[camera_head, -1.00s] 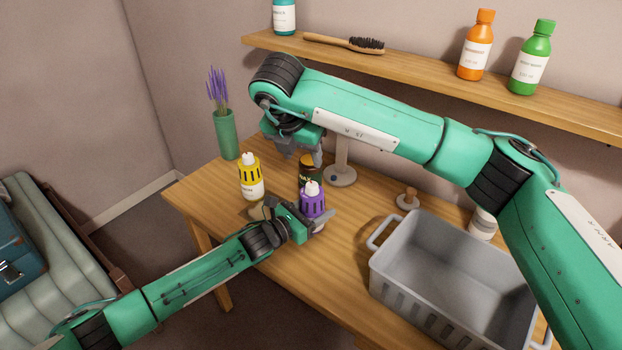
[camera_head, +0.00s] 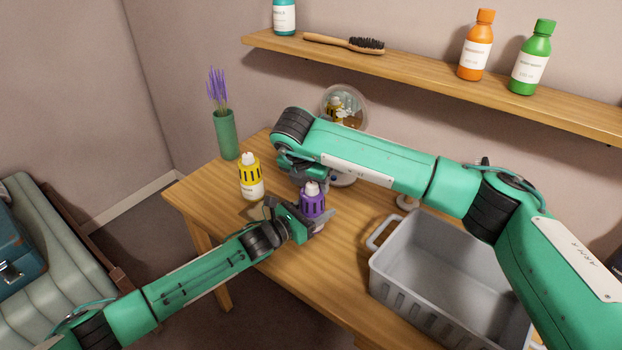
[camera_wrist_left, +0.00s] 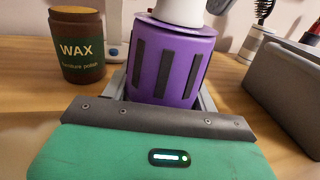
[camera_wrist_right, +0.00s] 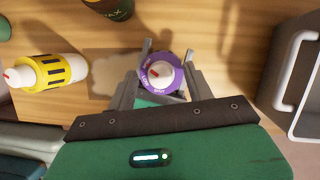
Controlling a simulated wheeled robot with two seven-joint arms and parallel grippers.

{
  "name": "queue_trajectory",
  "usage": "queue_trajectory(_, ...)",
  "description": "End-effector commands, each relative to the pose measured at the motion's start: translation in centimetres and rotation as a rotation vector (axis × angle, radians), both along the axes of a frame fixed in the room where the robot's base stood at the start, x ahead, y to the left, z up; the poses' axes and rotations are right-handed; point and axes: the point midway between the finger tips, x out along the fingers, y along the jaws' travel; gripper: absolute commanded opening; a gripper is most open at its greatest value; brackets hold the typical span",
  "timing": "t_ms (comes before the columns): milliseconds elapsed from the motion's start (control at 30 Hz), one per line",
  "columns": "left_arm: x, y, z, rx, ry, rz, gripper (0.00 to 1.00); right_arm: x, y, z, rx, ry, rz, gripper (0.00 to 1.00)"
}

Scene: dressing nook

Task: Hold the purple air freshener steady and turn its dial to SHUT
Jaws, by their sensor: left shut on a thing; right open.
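The purple air freshener (camera_head: 312,200) stands upright on the table, with a white dial on top. My left gripper (camera_head: 318,222) is shut around its lower body; the left wrist view shows the purple body (camera_wrist_left: 168,62) between the fingers. In the right wrist view the dial (camera_wrist_right: 161,75) is seen from above, with a red mark and printed words on the purple ring around it; one word seems to be SHUT. My right gripper (camera_wrist_right: 166,82) is open above the air freshener, its fingers on either side of the dial in that view. I cannot tell whether they touch it.
A yellow air freshener (camera_head: 251,178) stands to the left. A brown WAX jar (camera_wrist_left: 82,48) is close behind the purple one. A round mirror (camera_head: 344,104) stands behind my right arm. A grey basket (camera_head: 385,270) takes up the table's right side. The shelf (camera_head: 420,68) holds bottles and a brush.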

Motion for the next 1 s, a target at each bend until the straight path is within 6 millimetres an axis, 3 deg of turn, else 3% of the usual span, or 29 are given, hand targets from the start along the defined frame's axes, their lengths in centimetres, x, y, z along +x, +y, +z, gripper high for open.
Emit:
queue_trajectory(167,0.00,0.00,-0.03,0.000,0.000,0.000,0.32,0.00,-0.01,0.00,0.000,0.000,0.000,0.52)
queue_trajectory(400,0.00,0.01,-0.03,0.000,0.000,0.000,0.32,-0.01,0.00,0.03,0.000,0.000,0.000,0.07)
queue_trajectory(767,0.01,0.02,-0.04,0.001,0.001,0.000,0.32,-0.03,-0.03,0.06,0.000,0.000,0.021,0.07)
queue_trajectory(1000,0.02,0.03,-0.04,0.001,0.001,0.001,0.32,-0.05,-0.18,0.05,0.000,0.001,0.132,0.07)
